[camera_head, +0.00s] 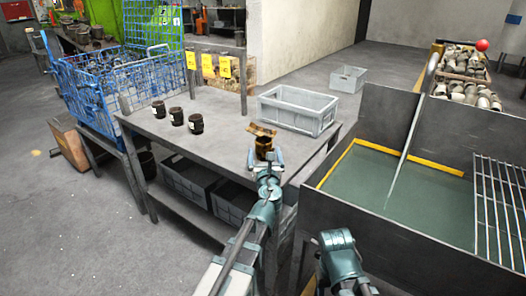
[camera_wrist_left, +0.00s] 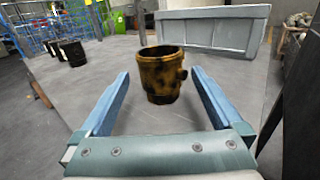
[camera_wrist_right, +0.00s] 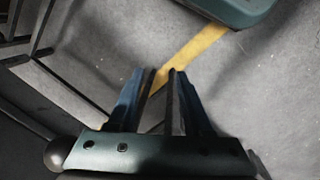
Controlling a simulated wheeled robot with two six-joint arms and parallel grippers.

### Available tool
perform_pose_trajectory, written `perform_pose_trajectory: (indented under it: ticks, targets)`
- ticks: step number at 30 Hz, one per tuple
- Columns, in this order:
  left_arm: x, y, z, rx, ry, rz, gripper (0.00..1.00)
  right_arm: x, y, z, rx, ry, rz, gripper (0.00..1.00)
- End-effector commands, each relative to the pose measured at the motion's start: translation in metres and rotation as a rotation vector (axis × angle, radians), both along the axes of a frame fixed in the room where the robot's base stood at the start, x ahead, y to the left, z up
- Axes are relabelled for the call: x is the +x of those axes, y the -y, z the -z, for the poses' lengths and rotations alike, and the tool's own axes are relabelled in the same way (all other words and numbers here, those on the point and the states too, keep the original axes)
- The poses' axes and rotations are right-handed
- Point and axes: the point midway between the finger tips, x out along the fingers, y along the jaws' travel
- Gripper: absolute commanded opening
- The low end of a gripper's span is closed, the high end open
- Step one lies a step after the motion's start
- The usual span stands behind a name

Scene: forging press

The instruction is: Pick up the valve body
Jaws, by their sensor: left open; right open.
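The valve body (camera_head: 263,145) is a rusty brown and yellow-black cup-shaped part standing upright on the grey table (camera_head: 220,110). In the left wrist view the valve body (camera_wrist_left: 160,78) has a flared rim and a small stub on its right side. My left gripper (camera_head: 266,160) is open, with its fingers pointing at the valve body. The part stands between and just beyond the fingertips, with a gap to each finger. My right gripper (camera_wrist_right: 160,75) is open and empty over the floor, its fingers a narrow gap apart.
Several dark pots, one of them here (camera_head: 176,116), stand on the table to the left. A grey crate (camera_head: 297,108) stands behind the valve body. A dark-walled tank (camera_head: 400,215) is at the right. A blue wire basket (camera_head: 110,85) is at the far left.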

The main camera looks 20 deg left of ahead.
Motion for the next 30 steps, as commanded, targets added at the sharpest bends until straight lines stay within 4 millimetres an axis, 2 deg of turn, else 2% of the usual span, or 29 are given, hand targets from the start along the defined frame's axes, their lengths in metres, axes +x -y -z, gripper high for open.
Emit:
perform_pose_trajectory:
  ticks: [1, 5, 13, 27, 30]
  targets:
    - [0.01, -0.001, 0.001, 0.0, 0.0, 0.0, 1.0, 0.0, 0.0, 0.001, 0.0, 0.0, 0.0, 0.5]
    - [0.023, -0.003, 0.0, 0.0, 0.0, 0.001, 1.0, 0.0, 0.0, 0.001, 0.0, 0.0, 0.0, 0.5]
    - [0.024, -0.003, 0.0, 0.0, 0.0, 0.002, 0.98, 0.0, 0.0, 0.001, 0.0, 0.0, 0.0, 0.5]
    - [0.024, -0.003, 0.0, 0.0, 0.0, 0.002, 0.14, 0.0, 0.0, 0.001, 0.0, 0.0, 0.0, 0.5]
    - [0.024, -0.003, 0.0, 0.0, 0.0, 0.002, 0.0, 0.0, 0.0, 0.001, 0.0, 0.0, 0.0, 0.5]
